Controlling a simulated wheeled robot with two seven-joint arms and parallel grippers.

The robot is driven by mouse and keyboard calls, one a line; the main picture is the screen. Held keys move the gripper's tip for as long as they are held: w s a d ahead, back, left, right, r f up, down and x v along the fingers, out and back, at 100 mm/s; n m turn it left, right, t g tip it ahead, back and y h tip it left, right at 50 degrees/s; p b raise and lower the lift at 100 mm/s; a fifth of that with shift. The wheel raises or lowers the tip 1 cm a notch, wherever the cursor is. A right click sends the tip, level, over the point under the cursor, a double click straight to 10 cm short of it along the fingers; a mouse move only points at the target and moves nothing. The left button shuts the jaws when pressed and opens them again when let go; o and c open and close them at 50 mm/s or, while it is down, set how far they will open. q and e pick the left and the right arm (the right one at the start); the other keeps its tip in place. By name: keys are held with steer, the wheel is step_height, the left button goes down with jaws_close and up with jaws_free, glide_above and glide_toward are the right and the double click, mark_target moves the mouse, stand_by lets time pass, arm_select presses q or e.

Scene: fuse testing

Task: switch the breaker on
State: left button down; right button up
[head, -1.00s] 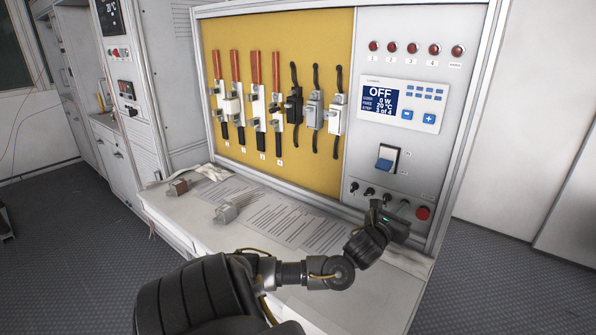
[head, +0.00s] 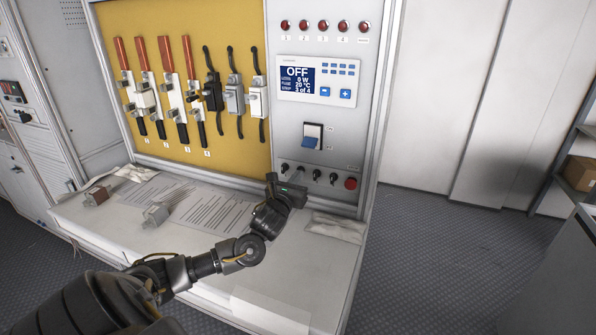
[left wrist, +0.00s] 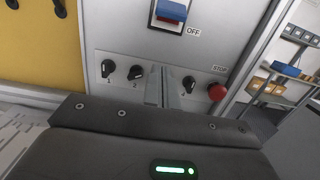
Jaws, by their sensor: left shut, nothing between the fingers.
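The breaker (head: 312,137) is a blue rocker in a dark frame on the grey control panel (head: 340,120). Its blue part shows at the lower end of the frame in the head view. In the left wrist view the breaker (left wrist: 170,12) is at the top, cut by the edge, with an OFF label beside it. The display (head: 297,78) reads OFF, 0 W, 20 °C, 3 of 4. My left gripper (head: 272,180) is shut and empty, below the breaker near the knob row. In the left wrist view its fingers (left wrist: 163,88) cover part of that row. My right gripper is out of view.
Black knobs (head: 317,175) and a red stop button (head: 351,183) line the panel's lower part. Red lamps (head: 324,26) are above the display. Fuses and switches hang on the yellow board (head: 180,70). Papers (head: 205,215) and two loose parts lie on the bench.

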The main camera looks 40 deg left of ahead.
mark_target(310, 143)
arm_select(q)
steer(key=p+x, duration=0.1)
steer(key=x, duration=0.7)
steer(key=shift+w+a, duration=0.1)
steer(key=shift+w, duration=0.2)
steer(key=r, duration=0.1)
steer(key=s+r+p, duration=0.2)
steer(key=shift+d+r, duration=0.25)
steer(key=shift+d, duration=0.1)
